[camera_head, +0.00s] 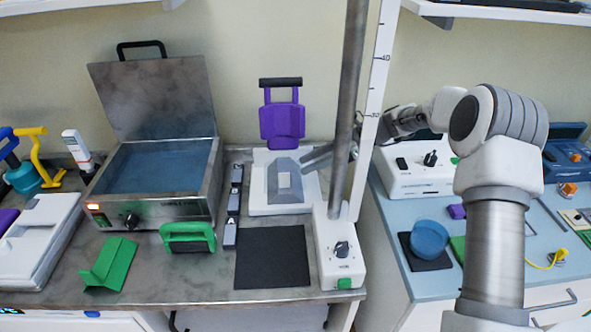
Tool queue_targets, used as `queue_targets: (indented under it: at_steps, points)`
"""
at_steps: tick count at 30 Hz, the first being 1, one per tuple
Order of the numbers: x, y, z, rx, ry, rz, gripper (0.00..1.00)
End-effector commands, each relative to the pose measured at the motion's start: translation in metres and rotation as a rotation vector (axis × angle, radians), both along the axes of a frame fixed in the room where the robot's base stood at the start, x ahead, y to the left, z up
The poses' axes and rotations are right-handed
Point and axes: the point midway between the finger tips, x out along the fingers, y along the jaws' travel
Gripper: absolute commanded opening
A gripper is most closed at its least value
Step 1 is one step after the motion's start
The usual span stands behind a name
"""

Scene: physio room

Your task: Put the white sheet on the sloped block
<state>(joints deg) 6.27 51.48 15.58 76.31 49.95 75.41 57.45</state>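A grey block with sloping sides (271,183) sits on a white base plate (260,205) in the middle of the counter. A small pale patch (285,181) shows at its centre; I cannot tell whether this is the white sheet or part of the block. No other loose white sheet is clear to see. My gripper (318,157) reaches in from the right, behind the metal post, with its tip close to the block's upper right edge. The post hides part of it, so its opening and any hold are unclear.
A metal post (351,90) and white ruler (374,110) stand before my wrist. An open-lidded water bath (150,205) is at left, with a green angled piece (108,265) and green-handled tool (188,238) in front. A purple paddle (283,121) stands behind; a black mat (272,257) lies bare.

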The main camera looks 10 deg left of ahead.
Motion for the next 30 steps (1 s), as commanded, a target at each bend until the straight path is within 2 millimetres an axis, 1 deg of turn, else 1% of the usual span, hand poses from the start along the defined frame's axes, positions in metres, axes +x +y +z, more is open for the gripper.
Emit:
queue_targets:
  at_steps: [1, 6, 9, 12, 16, 30]
  points:
    - [0.003, -0.011, 0.007, -0.001, -0.002, -0.004, 0.4]
    - [0.011, -0.039, 0.022, -0.001, -0.001, -0.002, 0.4]
    - [0.014, -0.05, 0.028, 0.0, -0.001, 0.0, 0.4]
    - [0.015, -0.056, 0.032, 0.0, 0.0, 0.0, 0.4]
    - [0.015, -0.059, 0.034, 0.0, 0.001, 0.0, 0.4]
    - [0.015, -0.059, 0.033, 0.0, 0.001, 0.0, 0.4]
